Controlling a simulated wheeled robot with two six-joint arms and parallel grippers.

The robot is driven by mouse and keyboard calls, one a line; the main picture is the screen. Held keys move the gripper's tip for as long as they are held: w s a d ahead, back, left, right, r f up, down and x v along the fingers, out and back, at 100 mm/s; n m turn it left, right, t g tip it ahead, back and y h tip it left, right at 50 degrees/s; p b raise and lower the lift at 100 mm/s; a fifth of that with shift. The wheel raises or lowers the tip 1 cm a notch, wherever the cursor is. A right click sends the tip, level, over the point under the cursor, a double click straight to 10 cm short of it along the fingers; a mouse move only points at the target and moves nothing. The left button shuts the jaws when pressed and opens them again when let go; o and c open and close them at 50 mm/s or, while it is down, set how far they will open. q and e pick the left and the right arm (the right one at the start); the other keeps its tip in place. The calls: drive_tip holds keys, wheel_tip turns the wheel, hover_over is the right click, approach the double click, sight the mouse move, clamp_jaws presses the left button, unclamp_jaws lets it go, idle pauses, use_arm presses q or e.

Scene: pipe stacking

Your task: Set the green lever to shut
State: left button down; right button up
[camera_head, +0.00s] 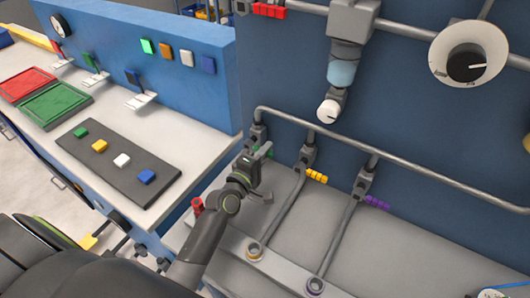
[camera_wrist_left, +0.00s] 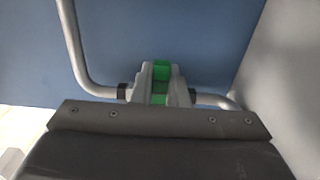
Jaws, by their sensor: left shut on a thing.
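The green lever (camera_wrist_left: 160,88) sits on a valve in a grey pipe against the blue panel. My right gripper is not in view.
A dial gauge (camera_head: 468,53) hangs at upper right. At left is a bench with a dark strip of coloured blocks (camera_head: 103,152) and a green tray (camera_head: 57,104).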

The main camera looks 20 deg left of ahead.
use_arm(q)
drive_tip(key=shift+f, duration=0.2)
idle(0.3)
drive_tip(key=c, duration=1.4)
unclamp_jaws()
drive_tip(key=shift+r, duration=0.1)
drive_tip(key=shift+c, duration=0.2)
drive_tip(key=s+a+b, duration=0.1)
drive_tip(key=s, duration=0.6)
drive_tip(key=shift+s+b, duration=0.3)
drive_tip(key=shift+b, duration=0.05)
